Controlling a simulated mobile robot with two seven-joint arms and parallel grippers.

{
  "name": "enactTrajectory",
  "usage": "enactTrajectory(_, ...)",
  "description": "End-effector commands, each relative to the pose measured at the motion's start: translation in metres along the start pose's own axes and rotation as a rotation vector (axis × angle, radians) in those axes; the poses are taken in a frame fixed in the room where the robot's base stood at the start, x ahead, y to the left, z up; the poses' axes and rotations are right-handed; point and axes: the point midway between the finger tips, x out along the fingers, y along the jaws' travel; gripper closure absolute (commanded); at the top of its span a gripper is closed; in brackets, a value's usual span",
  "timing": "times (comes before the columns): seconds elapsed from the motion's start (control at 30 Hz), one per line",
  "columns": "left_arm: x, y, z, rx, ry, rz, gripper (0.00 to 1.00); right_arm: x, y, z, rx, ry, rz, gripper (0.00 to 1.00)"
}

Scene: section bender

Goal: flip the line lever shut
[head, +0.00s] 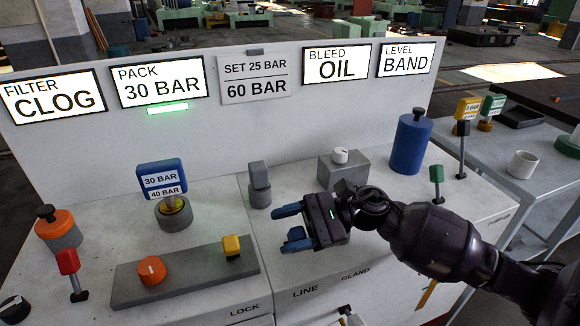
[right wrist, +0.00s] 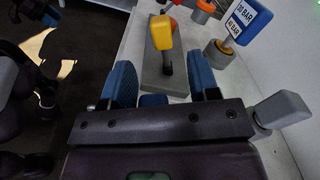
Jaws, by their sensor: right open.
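My right gripper (head: 282,227) is open and empty above the bench top, its blue fingers pointing left. The word LINE is printed on the bench's front edge below it. A grey upright handle (head: 259,181) on a round grey base stands behind the fingers, apart from them; it also shows at the right of the right wrist view (right wrist: 281,110). A yellow-capped lever (head: 231,246) on a grey plate lies left of the fingertips, and shows beyond them in the right wrist view (right wrist: 162,33). I cannot tell which lever is the line one. A small blue-tipped part (right wrist: 46,14) may be my left gripper.
A blue-and-white 30/40 BAR selector (head: 162,178), an orange knob (head: 151,270) and a red lever (head: 68,262) stand left. A grey box with a white knob (head: 340,157), a blue cylinder (head: 409,145) and a green lever (head: 437,175) stand right.

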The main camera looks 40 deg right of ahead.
Motion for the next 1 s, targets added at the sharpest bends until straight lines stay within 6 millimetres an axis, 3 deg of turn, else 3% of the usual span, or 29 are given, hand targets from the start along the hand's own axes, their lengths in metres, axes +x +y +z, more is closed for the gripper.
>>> enactTrajectory(0.1,-0.002,-0.002,-0.003,-0.009,0.001,-0.003,0.57,0.000,-0.015,0.027,-0.013,-0.001,-0.001,0.45)
enactTrajectory(0.6,-0.016,-0.003,-0.015,-0.025,0.019,-0.009,0.57,-0.001,-0.062,0.114,-0.012,-0.001,-0.001,0.45)
enactTrajectory(0.8,-0.019,-0.002,-0.020,-0.028,0.030,-0.009,0.57,-0.001,-0.077,0.141,-0.009,0.000,0.000,0.45)
enactTrajectory(1.0,-0.019,-0.002,-0.021,-0.029,0.031,-0.010,0.57,0.000,-0.085,0.154,-0.004,0.000,-0.001,0.45)
